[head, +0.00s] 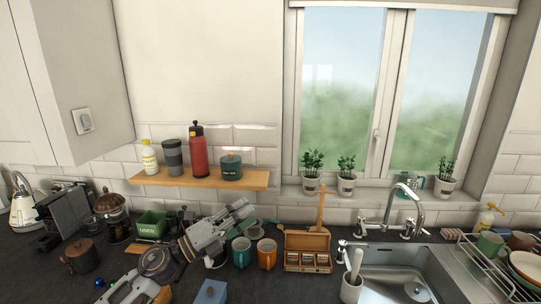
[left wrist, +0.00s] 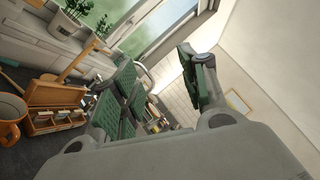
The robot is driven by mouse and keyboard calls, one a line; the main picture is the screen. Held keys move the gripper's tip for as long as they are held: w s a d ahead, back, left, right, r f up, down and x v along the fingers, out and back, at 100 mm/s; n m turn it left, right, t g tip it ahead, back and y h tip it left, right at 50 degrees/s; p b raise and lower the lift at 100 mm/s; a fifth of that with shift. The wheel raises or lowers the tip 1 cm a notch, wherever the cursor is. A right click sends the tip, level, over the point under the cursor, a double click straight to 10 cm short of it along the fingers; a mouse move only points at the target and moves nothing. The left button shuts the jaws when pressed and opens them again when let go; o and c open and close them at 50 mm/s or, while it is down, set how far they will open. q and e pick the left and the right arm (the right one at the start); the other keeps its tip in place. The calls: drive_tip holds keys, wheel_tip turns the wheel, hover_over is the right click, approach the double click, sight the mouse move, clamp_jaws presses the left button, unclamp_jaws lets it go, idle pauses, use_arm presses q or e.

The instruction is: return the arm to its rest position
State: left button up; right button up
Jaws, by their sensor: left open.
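My left arm comes in from the lower left in the head view. Its gripper (head: 241,208) is raised above the worktop, in front of the mugs and below the wooden shelf. In the left wrist view the left gripper's green-padded fingers (left wrist: 160,90) are spread apart with nothing between them. My right gripper is in neither view.
A teal mug (head: 241,252) and an orange mug (head: 267,253) stand close to the left gripper. A wooden box (head: 307,241) stands right of them, before the sink (head: 395,272). A wooden shelf (head: 200,179) holds bottles and a canister. Clutter crowds the left worktop (head: 115,262).

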use_arm(q)
drive_tip(key=s+a+f+n+t+y, duration=0.1)
drive_tip(key=a+f+n+t+y, duration=0.1)
drive_tip(key=a+f+n+y, duration=0.85)
drive_tip(key=s+a+f+n+t+y, duration=0.15)
drive_tip(key=a+f+n+y, duration=0.4)
drive_tip(key=n, duration=0.95)
drive_tip(key=s+d+f+n+g+y, duration=0.1)
drive_tip(key=s+f+n+g, duration=0.2)
drive_tip(key=s+f+g, duration=0.5)
drive_tip(key=s+f+n+g, duration=0.35)
drive_tip(key=s+f, duration=0.55)
drive_tip(key=s, duration=0.6)
wheel_tip(320, 180, down, 38)
drive_tip(key=s+g+b, duration=0.2)
drive_tip(key=s+b, duration=0.1)
drive_tip(key=b, duration=0.2)
drive_tip(key=s+a+f+b, duration=0.2)
drive_tip(key=s+f, duration=0.9)
drive_tip(key=f, duration=0.1)
drive_tip(key=s+a+f+b, duration=0.2)
drive_tip(key=s+f+b, duration=0.1)
drive_tip(key=s+f, duration=0.8)
wheel_tip(320, 180, down, 2)
drive_tip(key=shift+m+g, duration=0.4)
